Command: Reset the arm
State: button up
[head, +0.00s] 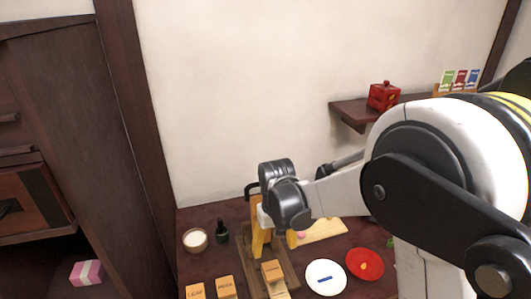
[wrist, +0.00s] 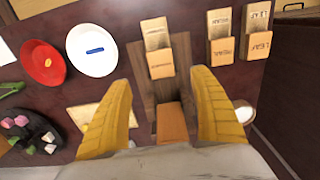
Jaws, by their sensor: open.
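My gripper (wrist: 161,80) points down over the table with its two yellow fingers spread wide. It also shows in the head view (head: 274,241), near the far end of a brown wooden tray (head: 255,286). Nothing is clasped between the fingers. In the wrist view, an orange-brown block (wrist: 172,122) lies in the tray (wrist: 183,50) between the fingers, below them. A labelled tan box (wrist: 159,64) stands at the tray's other end. My arm reaches in from the right in the head view and hides part of the table.
A white plate (head: 326,276) and red plate (head: 365,265) lie right of the tray. Labelled boxes (head: 195,291), (head: 226,287) stand left. A white-filled bowl (head: 195,240) and dark bottle (head: 222,231) stand behind. A wall shelf (head: 352,117) holds a red box (head: 384,96).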

jog(key=s+d+r+m+t, duration=0.1)
jog(key=s+d+r+t, duration=0.1)
jog(key=s+d+r, duration=0.3)
jog(key=s+d+r+m+t, duration=0.1)
jog(key=s+d+r+t, duration=0.2)
jog(key=r, duration=0.5)
jog(key=s+d+r+m+t, duration=0.1)
jog(key=s+d+r+t, duration=0.1)
jog(key=s+d, duration=0.5)
jog(key=shift+s, duration=0.95)
